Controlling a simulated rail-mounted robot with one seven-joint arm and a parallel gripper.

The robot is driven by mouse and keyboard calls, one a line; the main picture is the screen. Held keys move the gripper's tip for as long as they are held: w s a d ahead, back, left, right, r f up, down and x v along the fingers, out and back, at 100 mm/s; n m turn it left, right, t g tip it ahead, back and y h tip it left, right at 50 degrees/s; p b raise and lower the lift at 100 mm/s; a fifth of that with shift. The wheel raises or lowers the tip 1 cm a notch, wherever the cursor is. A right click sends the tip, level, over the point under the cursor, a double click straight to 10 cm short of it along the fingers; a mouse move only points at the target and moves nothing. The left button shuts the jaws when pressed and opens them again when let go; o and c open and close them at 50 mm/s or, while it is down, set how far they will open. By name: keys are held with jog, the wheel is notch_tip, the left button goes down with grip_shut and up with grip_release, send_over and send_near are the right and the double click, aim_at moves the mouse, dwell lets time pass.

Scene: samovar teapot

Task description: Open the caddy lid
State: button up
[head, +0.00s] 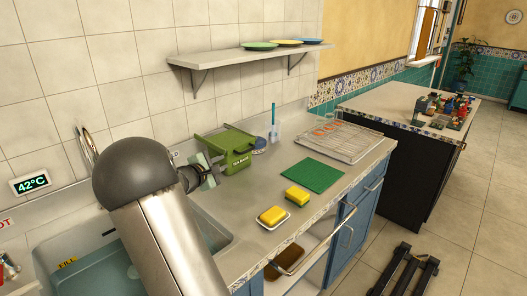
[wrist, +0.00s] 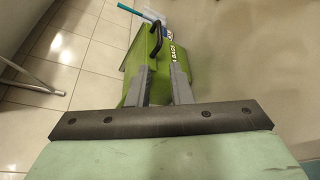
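The green caddy (head: 236,158) with white lettering on its front stands on the counter against the tiled wall. It also shows in the wrist view (wrist: 133,92), with a dark curved handle (wrist: 156,42) beyond my fingertips. A flat green lid (head: 226,139) is on top in the head view; I cannot tell whether it is fully closed. My gripper (head: 214,169) is just left of the caddy. In the wrist view its two grey fingers (wrist: 160,73) are apart with nothing clearly held between them, and the caddy lies behind them. Whether they touch it is unclear.
A sink (head: 95,262) lies at the lower left. A green mat (head: 313,175), yellow sponges (head: 298,194), a wire rack (head: 340,140) and a blue brush (head: 273,122) are on the counter. A shelf (head: 230,61) with plates hangs above.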

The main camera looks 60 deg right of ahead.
aim_at(243, 153)
jog(key=p+x, duration=0.3)
jog(key=x, duration=1.3)
jog(key=shift+w+d, duration=0.2)
jog(key=shift+d, duration=0.2)
grip_shut()
